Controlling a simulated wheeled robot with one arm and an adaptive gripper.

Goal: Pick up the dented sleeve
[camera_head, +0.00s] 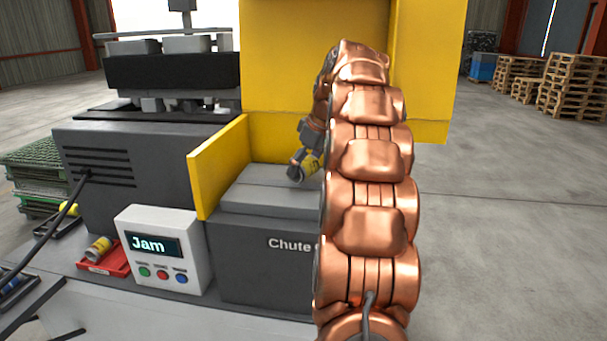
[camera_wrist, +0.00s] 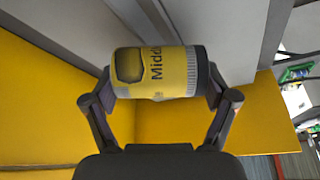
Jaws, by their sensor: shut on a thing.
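The dented sleeve (camera_wrist: 178,72) is a yellow cylinder with a grey ribbed end and lettering that starts "Midd". A dark-edged dent shows on its left part in the wrist view. My gripper (camera_wrist: 160,90) is shut on it, one finger at each end. In the head view the sleeve (camera_head: 311,170) shows small and partly hidden by my arm, at or just above the grey chute top beside the yellow guard. I cannot tell whether it touches the chute.
A control box (camera_head: 160,250) reads "Jam". A red tray (camera_head: 118,266) to its left holds another yellow and grey sleeve (camera_head: 98,248). The yellow guard panel (camera_head: 218,165) stands left of the chute block (camera_head: 250,250). Pallets (camera_head: 572,85) stand far right; floor there is free.

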